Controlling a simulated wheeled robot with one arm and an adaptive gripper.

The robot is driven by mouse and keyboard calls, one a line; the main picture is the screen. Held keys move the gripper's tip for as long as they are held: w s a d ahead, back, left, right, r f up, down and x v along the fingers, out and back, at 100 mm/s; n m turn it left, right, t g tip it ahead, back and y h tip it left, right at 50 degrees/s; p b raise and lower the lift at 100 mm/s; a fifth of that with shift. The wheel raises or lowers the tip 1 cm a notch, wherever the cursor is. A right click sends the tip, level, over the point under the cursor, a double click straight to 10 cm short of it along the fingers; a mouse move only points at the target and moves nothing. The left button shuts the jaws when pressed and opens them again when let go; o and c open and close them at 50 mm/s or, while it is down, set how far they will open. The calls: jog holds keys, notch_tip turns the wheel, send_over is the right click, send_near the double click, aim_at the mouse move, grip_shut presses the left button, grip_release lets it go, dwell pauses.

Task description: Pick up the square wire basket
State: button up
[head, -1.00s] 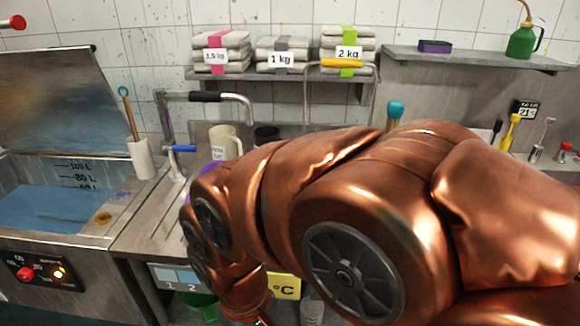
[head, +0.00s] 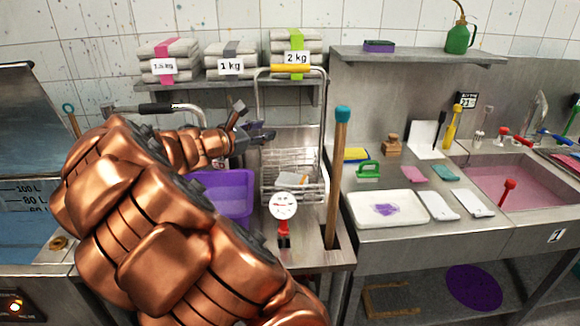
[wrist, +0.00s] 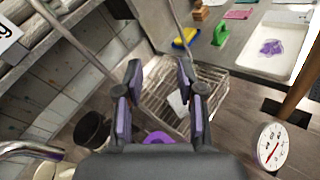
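The square wire basket (head: 308,160) stands on the steel counter, left of the wooden pole. Its tall wire handle rises on both sides to a yellow grip (head: 291,68) in front of the shelf. A small pale item (head: 291,181) shows at the basket's front. My gripper (head: 264,134) is at the basket's upper left, below the grip. In the wrist view my gripper (wrist: 160,76) has its two fingers spread with nothing held between them. The basket (wrist: 206,74) appears beyond and between the fingers there. I cannot tell whether the gripper touches the handle wire.
A purple tub (head: 229,190) sits left of the basket. A dial scale (head: 283,206) stands in front, and a teal-topped wooden pole (head: 338,165) stands upright to the right. A shelf (head: 190,82) with stacked weighed bundles is behind. A white tray (head: 386,208) lies farther right.

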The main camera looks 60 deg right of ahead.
aim_at(257, 109)
jog(key=w+d+n+t+p, duration=0.1)
jog(key=w+d+n, duration=0.1)
jog(key=w+d, duration=0.1)
jog(key=w+d+n+t+h+p, duration=0.1)
jog(key=w+d+n, duration=0.1)
jog(key=w+d, duration=0.1)
jog(key=w+d+n+t+p, duration=0.1)
jog(key=w+d+n, duration=0.1)
jog(key=w+d, duration=0.1)
jog(key=shift+w+d+r+n+h, duration=0.3)
jog(key=shift+w+h, duration=0.1)
jog(key=shift+w, duration=0.1)
jog(key=shift+d+f+p, duration=0.15)
jog(key=shift+d+p, duration=0.2)
jog(key=shift+d, duration=0.25)
grip_shut()
